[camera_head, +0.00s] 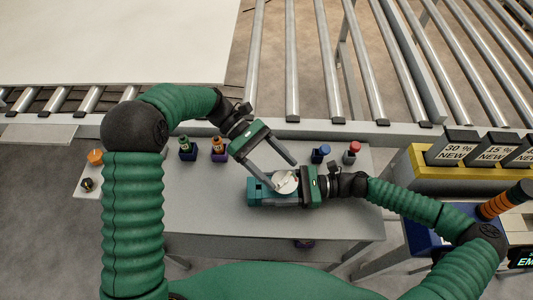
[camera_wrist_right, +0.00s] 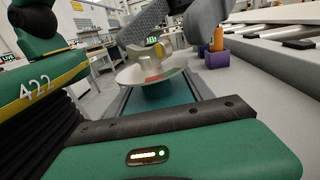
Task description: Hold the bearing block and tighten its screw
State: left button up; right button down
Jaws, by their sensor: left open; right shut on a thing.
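A teal bearing block (camera_head: 256,191) sits on the grey table in the head view. A pale round disc (camera_head: 286,182) with a raised piece in its middle is on top. In the right wrist view the disc (camera_wrist_right: 152,70) shows red and green marks, with the teal block (camera_wrist_right: 160,92) under it. My right gripper (camera_head: 276,189) comes from the right and is shut on the block. My left gripper (camera_head: 272,170) is open above the block, its two fingers apart and pointing down toward the disc. The screw is not clearly distinguishable.
Small coloured holders stand at the table's back, including a purple one (camera_head: 219,155), a blue-topped one (camera_head: 321,154) and a red-topped one (camera_head: 352,152). A roller conveyor (camera_head: 300,70) lies behind. A yellow rack (camera_head: 430,165) stands at right. The table's front (camera_head: 220,222) is clear.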

pick_arm(q)
jog(key=v, duration=0.9)
jog(key=shift+w, duration=0.1)
